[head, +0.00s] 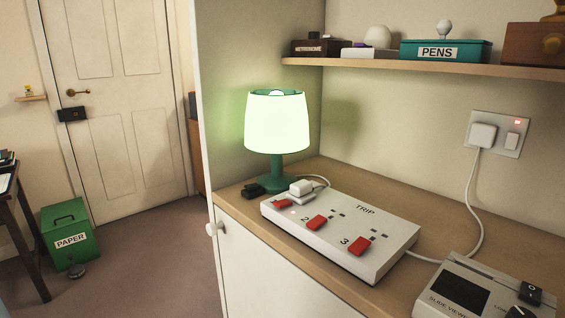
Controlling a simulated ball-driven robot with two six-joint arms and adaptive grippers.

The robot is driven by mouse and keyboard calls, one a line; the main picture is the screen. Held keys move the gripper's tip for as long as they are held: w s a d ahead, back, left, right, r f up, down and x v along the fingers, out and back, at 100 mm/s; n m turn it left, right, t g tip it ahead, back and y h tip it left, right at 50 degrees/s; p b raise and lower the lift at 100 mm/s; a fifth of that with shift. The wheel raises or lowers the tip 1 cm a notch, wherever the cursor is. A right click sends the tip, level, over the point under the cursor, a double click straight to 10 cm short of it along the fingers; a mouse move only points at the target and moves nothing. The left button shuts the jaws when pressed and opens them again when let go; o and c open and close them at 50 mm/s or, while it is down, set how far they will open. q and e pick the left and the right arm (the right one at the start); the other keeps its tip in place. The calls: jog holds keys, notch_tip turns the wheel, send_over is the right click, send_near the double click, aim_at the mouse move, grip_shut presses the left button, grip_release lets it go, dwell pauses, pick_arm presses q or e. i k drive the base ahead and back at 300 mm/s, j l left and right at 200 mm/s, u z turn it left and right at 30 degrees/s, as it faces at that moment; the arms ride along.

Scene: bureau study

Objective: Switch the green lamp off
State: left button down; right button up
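The green lamp (277,160) stands on the wooden counter at the back left, and its shade (277,122) glows. A small black block (252,190) lies beside its base. In front is a white power strip (390,225) marked TRIP, with three red switches: one at the far left (282,203), one by number 2 (317,222) and one by number 3 (359,246). A white plug (301,187) sits at the strip's left end, with a white cord behind it near the lamp. A small bright spot shows near the left switch. Neither gripper is in view.
A wall socket (510,120) holds a white plug (482,135) and shows a red light. A slide viewer (470,285) stands at front right. A shelf (420,66) with boxes hangs above.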

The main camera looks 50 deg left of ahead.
aim_at(254, 185)
jog(key=l+u, duration=0.1)
jog(key=u, duration=1.5)
jog(key=k+j, duration=0.05)
jog(key=j, duration=0.05)
